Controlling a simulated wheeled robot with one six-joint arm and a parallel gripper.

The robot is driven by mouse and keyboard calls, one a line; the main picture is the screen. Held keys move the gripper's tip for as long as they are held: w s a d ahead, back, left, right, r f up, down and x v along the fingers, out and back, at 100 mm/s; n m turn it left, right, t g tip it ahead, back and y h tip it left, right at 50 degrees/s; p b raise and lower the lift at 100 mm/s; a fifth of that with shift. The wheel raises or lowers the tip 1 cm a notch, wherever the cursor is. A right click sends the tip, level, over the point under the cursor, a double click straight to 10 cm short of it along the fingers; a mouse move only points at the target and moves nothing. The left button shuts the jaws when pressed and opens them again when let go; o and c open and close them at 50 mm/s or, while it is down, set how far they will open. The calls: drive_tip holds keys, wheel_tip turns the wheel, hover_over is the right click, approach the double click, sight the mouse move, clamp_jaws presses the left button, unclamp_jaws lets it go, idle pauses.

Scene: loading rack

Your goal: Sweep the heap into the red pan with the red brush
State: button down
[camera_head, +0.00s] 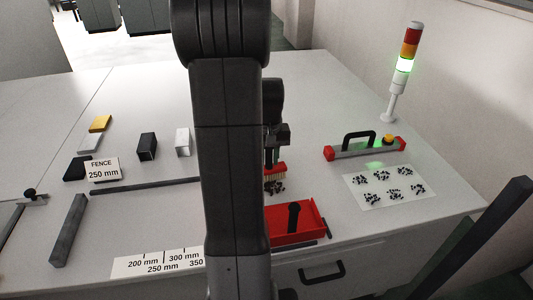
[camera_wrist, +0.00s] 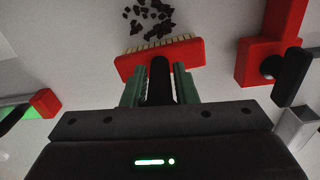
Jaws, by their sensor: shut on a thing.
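My gripper (camera_wrist: 158,90) is shut on the dark handle of the red brush (camera_wrist: 190,52). In the head view my gripper (camera_head: 273,143) holds the brush (camera_head: 277,168) low over the table, its pale bristles beside the heap. The heap of dark bits (camera_head: 275,187) lies between the brush and the red pan (camera_head: 318,225), partly hidden by my arm. In the wrist view the heap (camera_wrist: 150,18) is loose and scattered just beyond the bristles. The pan (camera_wrist: 255,62) shows at the right there, with a black handle (camera_wrist: 291,78). I cannot tell whether bristles touch the bits.
A white sheet (camera_head: 400,199) with several small dark piles lies right of the pan. Behind it is a red-ended bar with a black handle (camera_head: 360,149), near a signal light (camera_head: 390,115). Blocks, a fence sign (camera_head: 103,170) and a ruler strip (camera_head: 150,264) lie left.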

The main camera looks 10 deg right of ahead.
drive_tip(key=s, duration=0.3)
drive_tip(key=shift+s+d+b, duration=0.2)
drive_tip(key=shift+s+b, duration=0.1)
drive_tip(key=shift+b, duration=0.05)
drive_tip(key=s, duration=0.5)
drive_tip(key=shift+d+r, duration=0.25)
drive_tip(key=shift+d, duration=0.05)
drive_tip(key=shift+s+d, duration=0.1)
drive_tip(key=shift+s, duration=0.7)
drive_tip(key=shift+r+p, duration=2.05)
drive_tip(key=shift+r, duration=0.55)
